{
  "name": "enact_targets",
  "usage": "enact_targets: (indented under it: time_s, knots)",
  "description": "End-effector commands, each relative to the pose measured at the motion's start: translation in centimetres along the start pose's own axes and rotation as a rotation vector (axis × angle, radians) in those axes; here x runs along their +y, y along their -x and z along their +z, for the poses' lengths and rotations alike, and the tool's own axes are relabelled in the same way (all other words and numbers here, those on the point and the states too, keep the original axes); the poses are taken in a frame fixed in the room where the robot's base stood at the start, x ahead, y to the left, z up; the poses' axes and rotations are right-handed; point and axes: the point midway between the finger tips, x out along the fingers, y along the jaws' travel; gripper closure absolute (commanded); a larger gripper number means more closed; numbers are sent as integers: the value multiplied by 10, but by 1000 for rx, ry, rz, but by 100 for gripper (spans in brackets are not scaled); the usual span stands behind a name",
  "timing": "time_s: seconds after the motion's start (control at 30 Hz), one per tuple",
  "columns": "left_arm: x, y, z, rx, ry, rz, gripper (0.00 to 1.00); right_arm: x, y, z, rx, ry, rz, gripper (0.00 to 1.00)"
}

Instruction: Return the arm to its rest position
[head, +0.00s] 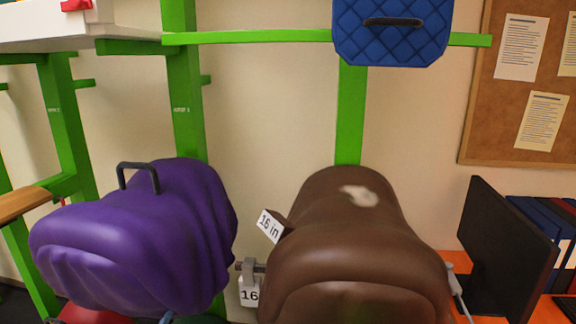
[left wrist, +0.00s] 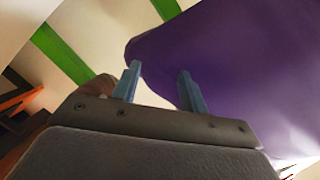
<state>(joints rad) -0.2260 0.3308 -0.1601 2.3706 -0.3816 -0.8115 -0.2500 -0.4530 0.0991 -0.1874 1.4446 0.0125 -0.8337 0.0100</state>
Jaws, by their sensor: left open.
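My left gripper (left wrist: 160,72) shows in the left wrist view with its two blue fingers spread apart and nothing between them. A purple draped form (left wrist: 230,70) with a smooth surface lies just beyond the fingers, up and to the right; I cannot tell whether they touch. In the head view this purple form (head: 140,240) has a black handle on top and sits at the left. Only a small bluish tip, apparently of my left gripper, shows at the bottom edge below it. My right gripper is not in view.
A blue quilted pad (head: 392,40) is at the green frame (head: 184,90). A black panel (head: 505,255) and orange surface (head: 550,312) are at right.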

Motion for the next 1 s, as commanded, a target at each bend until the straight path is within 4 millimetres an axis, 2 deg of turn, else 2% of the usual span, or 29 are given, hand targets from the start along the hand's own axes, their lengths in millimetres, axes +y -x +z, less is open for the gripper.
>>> enact_targets:
  time_s: [0.03,0.1,0.2,0.33,0.5,0.7,0.93,1.0]
  knots:
    - [22,15,20,-83,68,63,57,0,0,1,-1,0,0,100]
    - [51,36,45,-200,156,148,57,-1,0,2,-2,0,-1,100]
    - [89,71,74,-362,270,263,57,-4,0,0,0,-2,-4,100]
    - [125,112,99,-527,373,376,57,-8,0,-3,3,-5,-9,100]
    - [154,153,116,-673,452,474,57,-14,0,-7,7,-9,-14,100]
    - [177,192,126,-801,514,558,57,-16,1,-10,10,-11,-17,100]
    - [196,230,133,-919,565,635,57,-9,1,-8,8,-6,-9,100]
    - [205,226,140,-927,565,640,57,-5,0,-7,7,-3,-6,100]
